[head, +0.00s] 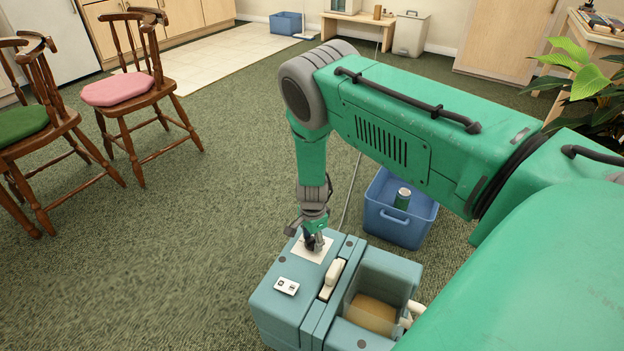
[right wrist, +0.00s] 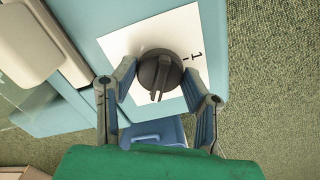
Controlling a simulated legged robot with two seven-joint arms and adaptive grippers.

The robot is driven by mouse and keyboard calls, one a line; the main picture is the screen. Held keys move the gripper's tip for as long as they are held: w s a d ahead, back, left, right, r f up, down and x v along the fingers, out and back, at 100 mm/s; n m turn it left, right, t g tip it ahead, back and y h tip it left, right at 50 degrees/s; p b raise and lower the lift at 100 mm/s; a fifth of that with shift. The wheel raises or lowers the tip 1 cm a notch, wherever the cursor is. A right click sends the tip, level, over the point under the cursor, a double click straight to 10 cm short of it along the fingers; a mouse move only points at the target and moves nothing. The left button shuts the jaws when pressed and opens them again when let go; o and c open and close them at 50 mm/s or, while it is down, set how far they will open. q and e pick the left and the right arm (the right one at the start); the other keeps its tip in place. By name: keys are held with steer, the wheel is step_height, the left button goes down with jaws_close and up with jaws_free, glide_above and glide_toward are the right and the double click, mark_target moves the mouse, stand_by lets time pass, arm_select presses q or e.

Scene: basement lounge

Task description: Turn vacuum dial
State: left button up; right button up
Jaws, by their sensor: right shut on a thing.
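The vacuum (head: 272,305) is a teal-blue box on the green carpet, low in the middle of the head view. Its dial (right wrist: 160,72) is a dark round knob with a raised grip bar, on a white plate (right wrist: 125,42) with a "1" and a tick mark. My right gripper (head: 311,240) reaches down onto the plate from above. In the right wrist view the fingers of my right gripper (right wrist: 158,80) stand on both sides of the dial and are shut on it. In the head view the gripper mostly hides the dial. My left gripper is not in view.
A white switch plate (head: 287,286) and a pale handle (head: 332,279) sit on the vacuum's top. A blue bin (head: 400,225) with a green can (head: 403,198) stands behind it. Wooden chairs (head: 140,88) stand at the left. The carpet left of the vacuum is clear.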

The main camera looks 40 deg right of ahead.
mark_target(312, 238)
steer(key=o, duration=1.2)
steer(key=shift+w+d+r, duration=0.15)
steer(key=shift+w+r, duration=0.05)
steer(key=shift+w, duration=0.05)
steer(key=shift+c, duration=0.2)
steer(key=shift+s, duration=0.1)
steer(key=shift+f, duration=0.1)
step_height(312, 238, up, 12)
